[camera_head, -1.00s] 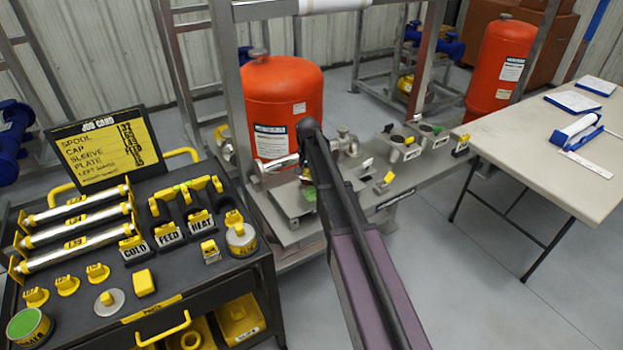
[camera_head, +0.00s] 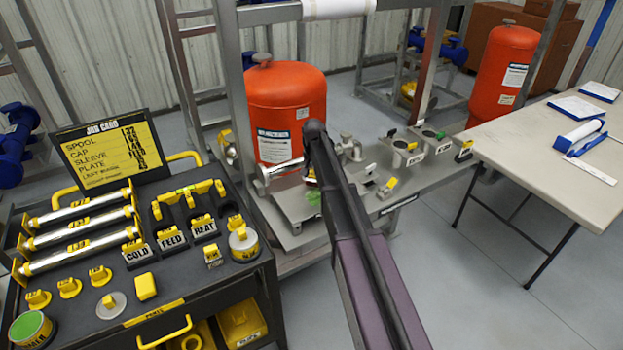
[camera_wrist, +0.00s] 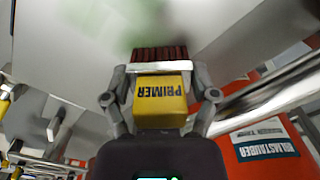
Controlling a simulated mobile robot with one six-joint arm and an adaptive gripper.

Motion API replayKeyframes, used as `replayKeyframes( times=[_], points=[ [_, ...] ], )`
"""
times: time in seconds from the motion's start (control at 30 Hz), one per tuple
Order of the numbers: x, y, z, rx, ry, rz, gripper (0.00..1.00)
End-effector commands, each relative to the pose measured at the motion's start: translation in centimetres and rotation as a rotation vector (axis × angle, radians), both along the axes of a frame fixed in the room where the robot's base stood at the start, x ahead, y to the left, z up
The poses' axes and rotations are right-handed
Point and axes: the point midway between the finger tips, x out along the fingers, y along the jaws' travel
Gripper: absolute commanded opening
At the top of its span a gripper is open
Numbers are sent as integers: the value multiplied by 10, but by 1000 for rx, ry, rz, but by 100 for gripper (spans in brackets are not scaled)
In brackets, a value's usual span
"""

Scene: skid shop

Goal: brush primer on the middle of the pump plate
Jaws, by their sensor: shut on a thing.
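My gripper (camera_wrist: 160,88) is shut on a yellow brush block (camera_wrist: 160,105) lettered PRIMER, with a metal band and dark red bristles (camera_wrist: 160,54), seen in the wrist view. The bristles point at the grey pump plate (camera_wrist: 220,25); I cannot tell whether they touch it. A faint, blurred green smear (camera_wrist: 128,35) lies on the plate just beyond the bristles. In the head view the plate (camera_head: 290,207) sits in front of the orange tank, with a green patch (camera_head: 313,197) beside my arm. My arm hides much of the gripper and brush there.
An orange tank (camera_head: 288,110) and metal frame posts stand behind the plate. A black cart (camera_head: 190,285) with yellow-marked parts and a green-topped tin (camera_head: 32,328) is at left. A beige table (camera_head: 540,140) is at right. Open floor lies between table and skid.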

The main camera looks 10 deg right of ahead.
Motion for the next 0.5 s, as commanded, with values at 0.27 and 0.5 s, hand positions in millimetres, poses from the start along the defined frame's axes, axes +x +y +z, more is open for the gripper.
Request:
replayKeyframes(
  times=[0.27,0.5],
  points=[
    [0,-1,0,0,0,1,38],
    [-5,-2,0,0,0,0,38]
  ],
)
